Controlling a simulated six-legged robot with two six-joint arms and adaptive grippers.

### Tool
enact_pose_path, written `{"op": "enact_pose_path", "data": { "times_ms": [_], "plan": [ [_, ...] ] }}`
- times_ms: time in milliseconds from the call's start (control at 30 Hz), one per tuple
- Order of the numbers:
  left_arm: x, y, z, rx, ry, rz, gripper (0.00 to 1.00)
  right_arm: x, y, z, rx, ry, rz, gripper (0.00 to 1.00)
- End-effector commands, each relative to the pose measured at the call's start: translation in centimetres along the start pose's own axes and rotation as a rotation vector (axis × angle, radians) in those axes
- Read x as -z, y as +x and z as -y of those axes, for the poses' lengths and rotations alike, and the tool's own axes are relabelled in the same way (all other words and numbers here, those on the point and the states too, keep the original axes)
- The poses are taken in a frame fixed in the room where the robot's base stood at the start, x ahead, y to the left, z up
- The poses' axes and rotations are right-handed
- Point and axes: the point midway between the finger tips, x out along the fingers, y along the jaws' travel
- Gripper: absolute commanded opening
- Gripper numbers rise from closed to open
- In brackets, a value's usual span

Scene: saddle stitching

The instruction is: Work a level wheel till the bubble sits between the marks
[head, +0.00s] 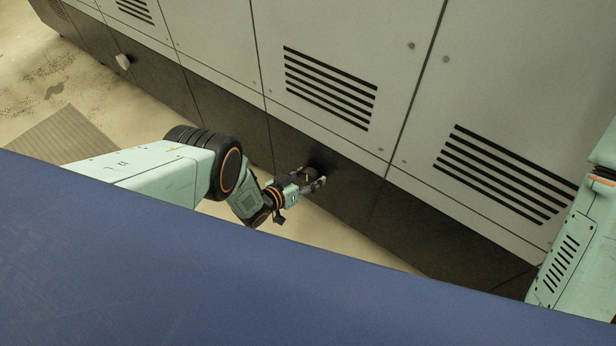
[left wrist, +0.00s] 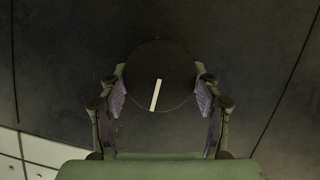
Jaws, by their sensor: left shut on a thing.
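The level wheel (left wrist: 160,72) is a dark round knob with a pale line on its face, set on the dark lower panel of the machine. In the left wrist view the line runs nearly upright, its lower end leaning slightly left. My left gripper (left wrist: 160,88) is shut on the wheel, one purple-padded finger on each side. In the head view the left gripper (head: 313,181) is at the dark base panel, and the wheel is mostly hidden between its fingers. No bubble or marks show in either view. My right gripper is not in view.
The machine's pale cabinet panels (head: 330,40) with black vent slots rise above the dark base panel (head: 345,205). A small pale knob (head: 123,62) sticks out at the upper left. A blue surface (head: 250,270) fills the foreground.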

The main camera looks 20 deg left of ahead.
Motion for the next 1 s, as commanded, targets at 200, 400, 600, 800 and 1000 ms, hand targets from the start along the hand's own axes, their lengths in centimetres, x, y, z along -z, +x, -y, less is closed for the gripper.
{"op": "enact_pose_path", "data": {
  "times_ms": [200,400,600,800,1000],
  "plan": [
    [0.09,-0.01,-0.05,0.029,0.071,-0.001,0.32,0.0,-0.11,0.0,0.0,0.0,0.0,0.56],
    [0.04,0.01,-0.22,0.086,0.208,-0.001,0.32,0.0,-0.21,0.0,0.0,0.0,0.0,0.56],
    [-0.04,0.04,-0.33,0.158,0.379,-0.001,0.32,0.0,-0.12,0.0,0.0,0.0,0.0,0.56],
    [-0.08,0.07,-0.43,0.228,0.549,-0.002,0.32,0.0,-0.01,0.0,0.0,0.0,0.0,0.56],
    [-0.13,0.08,-0.46,0.288,0.691,-0.002,0.32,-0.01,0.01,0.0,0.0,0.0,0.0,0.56]
  ]
}}
